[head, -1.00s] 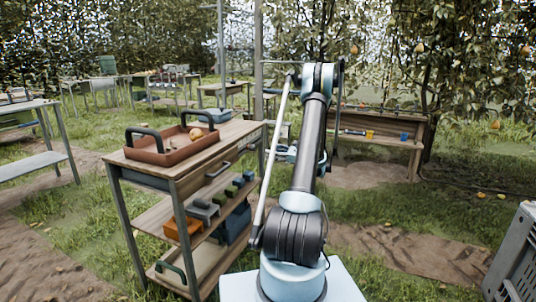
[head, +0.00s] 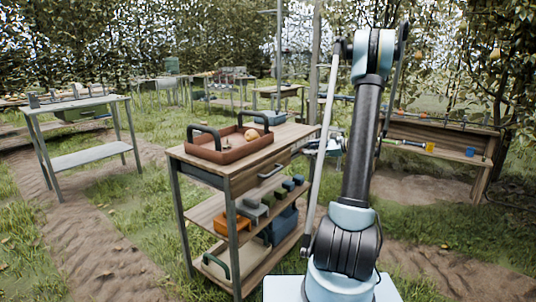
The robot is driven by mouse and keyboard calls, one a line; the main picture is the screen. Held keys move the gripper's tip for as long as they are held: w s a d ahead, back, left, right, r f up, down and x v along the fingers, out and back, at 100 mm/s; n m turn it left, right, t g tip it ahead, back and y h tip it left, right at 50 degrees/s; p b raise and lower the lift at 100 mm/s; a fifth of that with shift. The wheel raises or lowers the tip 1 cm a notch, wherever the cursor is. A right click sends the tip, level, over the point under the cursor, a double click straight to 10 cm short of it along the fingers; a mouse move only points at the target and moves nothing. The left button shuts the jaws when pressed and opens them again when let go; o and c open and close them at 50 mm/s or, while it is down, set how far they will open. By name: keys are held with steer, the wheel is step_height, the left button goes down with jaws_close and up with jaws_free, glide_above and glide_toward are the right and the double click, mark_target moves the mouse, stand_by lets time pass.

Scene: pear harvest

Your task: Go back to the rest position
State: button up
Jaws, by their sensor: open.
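My arm stands upright right of centre in the head view. My gripper (head: 325,146) shows small and partly hidden behind the arm, just right of the wooden cart's top. It is open, and I see nothing held in it. A brown tray (head: 215,155) with dark handles sits on the cart (head: 240,180). A round yellowish-orange fruit (head: 251,134) lies in the tray.
The cart's lower shelves hold an orange box (head: 232,223) and several other containers. A grey metal table (head: 85,158) stands at the left, and a wooden bench (head: 440,160) at the right by the trees. Grass and a dirt path lie open at left.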

steer(key=s+a+r+n+g+h, duration=0.25)
steer(key=s+a+n, duration=0.25)
steer(key=s, duration=0.7)
steer(key=s+a+r+n+g+h, duration=0.1)
steer(key=s+a+n+g+h, duration=0.3)
steer(key=s, duration=0.9)
steer(key=s+d+f+n+h, duration=0.1)
steer(key=s+f+n+h, duration=0.1)
steer(key=s, duration=0.5)
steer(key=s+d+f+n+h, duration=0.2)
steer(key=s+f+n, duration=0.2)
steer(key=s, duration=0.4)
steer(key=s+d+f+n+h, duration=0.2)
steer(key=s+f+n, duration=0.1)
steer(key=s, duration=0.5)
steer(key=shift+s+d+n+t, duration=0.2)
steer(key=shift+n+t, duration=0.25)
steer(key=shift+n, duration=0.05)
steer(key=shift+w+f, duration=0.2)
steer(key=shift+w, duration=0.25)
